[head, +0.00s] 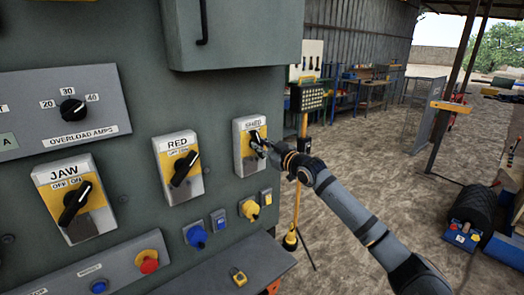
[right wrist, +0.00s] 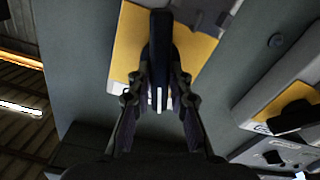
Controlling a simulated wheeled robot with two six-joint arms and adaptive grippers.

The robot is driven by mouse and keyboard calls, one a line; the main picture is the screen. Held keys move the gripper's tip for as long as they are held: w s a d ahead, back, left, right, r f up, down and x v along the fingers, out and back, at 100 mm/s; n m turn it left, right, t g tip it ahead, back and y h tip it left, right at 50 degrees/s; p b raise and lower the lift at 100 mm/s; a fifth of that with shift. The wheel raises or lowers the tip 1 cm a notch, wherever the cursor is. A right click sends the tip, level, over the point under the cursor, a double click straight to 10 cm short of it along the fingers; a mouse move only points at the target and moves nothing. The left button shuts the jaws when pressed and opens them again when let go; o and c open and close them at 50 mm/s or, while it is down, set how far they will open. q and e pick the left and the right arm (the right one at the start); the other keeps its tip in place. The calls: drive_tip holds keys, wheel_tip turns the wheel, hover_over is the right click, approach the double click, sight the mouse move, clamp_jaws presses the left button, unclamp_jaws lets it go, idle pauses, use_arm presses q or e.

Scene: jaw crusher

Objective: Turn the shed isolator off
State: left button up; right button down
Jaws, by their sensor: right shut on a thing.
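The shed isolator (head: 241,132) is a grey and yellow plate labelled SHED on the green panel, right of the RED and JAW isolators. Its black knob is mostly hidden by my right gripper (head: 264,141) in the head view. In the right wrist view the dark knob handle (right wrist: 160,35) stands in front of the yellow plate (right wrist: 199,45). My right gripper is shut on the knob handle, with one finger on each side. The OFF and ON marks on this isolator cannot be read here. My left gripper is not in view.
The RED isolator (head: 176,170) and JAW isolator (head: 74,200) sit to the left, with their knobs tilted. Blue and yellow plugs (head: 250,209) and a shelf (head: 225,266) are below. A yellow stand (head: 299,190) is behind my right arm. Open ground lies to the right.

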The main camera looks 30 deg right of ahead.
drive_tip(key=n+b, duration=0.1)
drive_tip(key=n, duration=0.3)
drive_tip(key=shift+a+f+n, duration=0.1)
drive_tip(key=shift+n, duration=0.6)
drive_tip(key=c, duration=1.5)
unclamp_jaws()
drive_tip(key=shift+c, duration=0.2)
drive_tip(key=o, duration=0.3)
drive_tip(key=shift+w+f, duration=0.15)
drive_tip(key=shift+w, duration=0.05)
wheel_tip(320, 180, up, 10)
drive_tip(key=shift+r, duration=0.1)
